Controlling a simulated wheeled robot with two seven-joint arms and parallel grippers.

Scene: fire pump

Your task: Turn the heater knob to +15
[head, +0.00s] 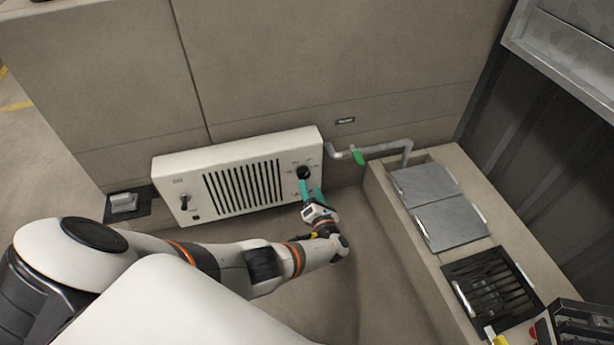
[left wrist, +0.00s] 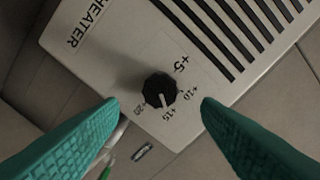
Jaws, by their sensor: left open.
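The white heater (head: 240,172) stands low against the wall in the head view. Its black round knob (head: 303,172) is near the heater's right end. In the left wrist view the knob (left wrist: 159,88) shows close up, beside printed marks +5, +10, +15 and +20. The white line on the knob points roughly at the +15 mark (left wrist: 170,114). My left gripper (head: 311,187) is open at the knob. Its teal fingers show on either side in the left wrist view (left wrist: 161,103), with visible gaps to the knob. My right gripper is not in view.
A second black knob (head: 184,202) is at the heater's left end. A grey pipe with a green handle (head: 358,157) runs along the wall to the right. A ledge with grey metal covers (head: 452,222) lies further right. The floor before the heater is clear.

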